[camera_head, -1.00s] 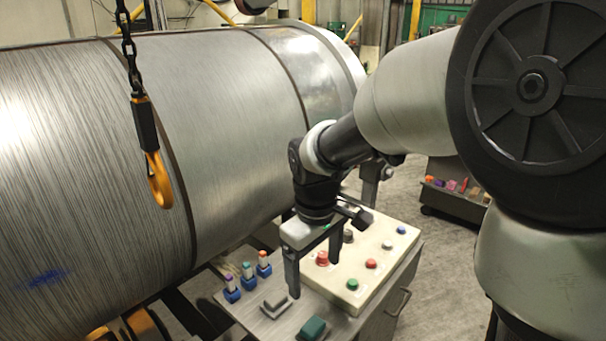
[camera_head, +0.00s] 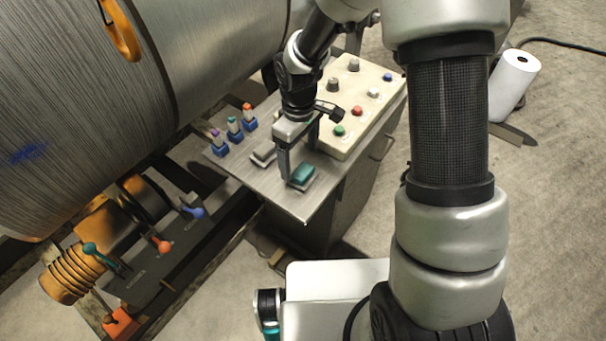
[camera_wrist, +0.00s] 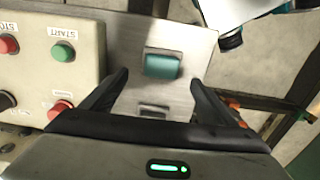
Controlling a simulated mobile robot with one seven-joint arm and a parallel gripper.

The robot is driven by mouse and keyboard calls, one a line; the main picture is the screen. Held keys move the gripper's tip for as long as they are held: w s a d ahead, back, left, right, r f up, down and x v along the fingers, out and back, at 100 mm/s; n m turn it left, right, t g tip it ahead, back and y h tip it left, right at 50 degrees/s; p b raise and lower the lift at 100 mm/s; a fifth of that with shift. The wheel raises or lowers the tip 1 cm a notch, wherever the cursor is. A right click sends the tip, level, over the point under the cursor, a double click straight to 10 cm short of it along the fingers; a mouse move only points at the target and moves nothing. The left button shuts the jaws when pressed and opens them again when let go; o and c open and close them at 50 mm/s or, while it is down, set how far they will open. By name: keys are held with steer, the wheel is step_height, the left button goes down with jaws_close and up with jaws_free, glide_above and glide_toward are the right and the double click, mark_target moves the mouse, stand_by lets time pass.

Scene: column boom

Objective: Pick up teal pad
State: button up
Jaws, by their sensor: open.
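The teal pad (camera_head: 303,174) is a small block on a grey base near the front edge of the metal table (camera_head: 309,208). My gripper (camera_head: 297,160) is open and empty, pointing down above the table just behind the pad. In the wrist view the teal pad (camera_wrist: 161,65) lies ahead of and between the two finger tips (camera_wrist: 160,82), apart from both. A grey pad (camera_head: 262,155) sits behind and left of the teal one. In the wrist view it is partly hidden by my gripper (camera_wrist: 153,111).
A cream control panel (camera_head: 375,95) with several coloured buttons and knobs stands behind the pads. Blue-based coloured pegs (camera_head: 234,130) are at the table's left. A large metal drum (camera_head: 110,90) and yellow hook (camera_head: 119,30) are left. Levers (camera_head: 160,245) stand below.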

mark_target(300, 168)
steer(key=shift+f, duration=2.7)
steer(key=c, duration=1.1)
